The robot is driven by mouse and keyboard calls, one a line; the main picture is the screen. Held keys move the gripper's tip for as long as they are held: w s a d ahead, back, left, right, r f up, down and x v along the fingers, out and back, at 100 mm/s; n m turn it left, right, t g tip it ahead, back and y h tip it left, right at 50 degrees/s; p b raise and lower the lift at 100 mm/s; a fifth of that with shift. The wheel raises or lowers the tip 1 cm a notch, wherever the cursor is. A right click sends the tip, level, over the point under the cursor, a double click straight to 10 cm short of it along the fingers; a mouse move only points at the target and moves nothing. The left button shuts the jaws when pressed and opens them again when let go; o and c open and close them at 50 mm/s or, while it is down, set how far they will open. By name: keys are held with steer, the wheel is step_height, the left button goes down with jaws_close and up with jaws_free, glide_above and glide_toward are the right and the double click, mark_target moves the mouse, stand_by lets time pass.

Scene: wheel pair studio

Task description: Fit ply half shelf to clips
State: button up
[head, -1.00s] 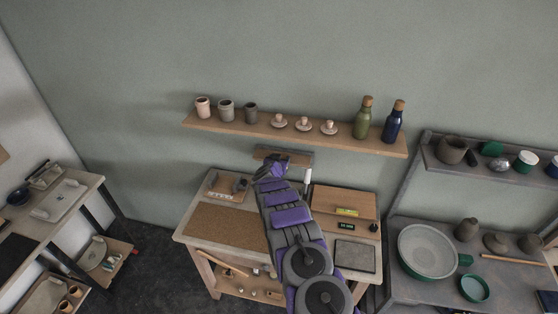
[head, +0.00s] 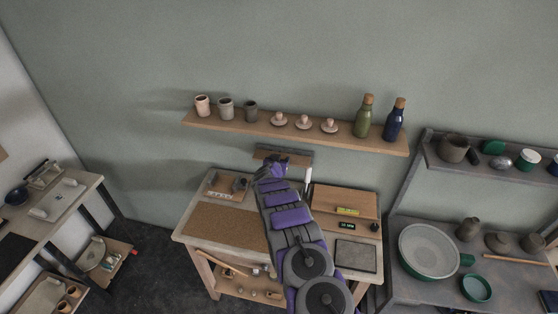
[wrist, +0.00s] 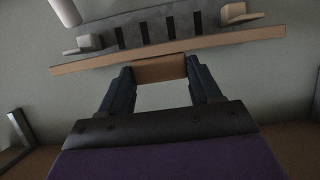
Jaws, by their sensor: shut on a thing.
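The ply half shelf appears to be the long brown board (wrist: 95,63) across the wrist view. A brown block (wrist: 160,70), apparently part of it, sits between the fingers of my gripper (wrist: 161,86), which is shut on it. Beyond the board is a dark strip with several slots (wrist: 160,30). Pale clip-like pieces show at its left (wrist: 88,43) and right (wrist: 238,12) ends; I cannot tell whether the board touches them. In the head view, my gripper (head: 270,168) is at a small wall-side board (head: 298,155), partly covering it.
A long wall shelf (head: 345,142) above holds cups, small lidded pieces and two bottles (head: 362,120). The workbench (head: 190,235) below carries a cork mat (head: 225,228), a wooden board (head: 345,198) and a white cylinder (head: 308,176). A grey rack with pans stands right.

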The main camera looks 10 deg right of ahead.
steer(key=shift+f+b, duration=0.3)
steer(key=shift+f, duration=0.25)
steer(key=o, duration=1.2)
steer(key=shift+s+r, duration=0.1)
steer(key=b+v, duration=0.1)
steer(key=v, duration=1.6)
steer(key=shift+a, duration=0.15)
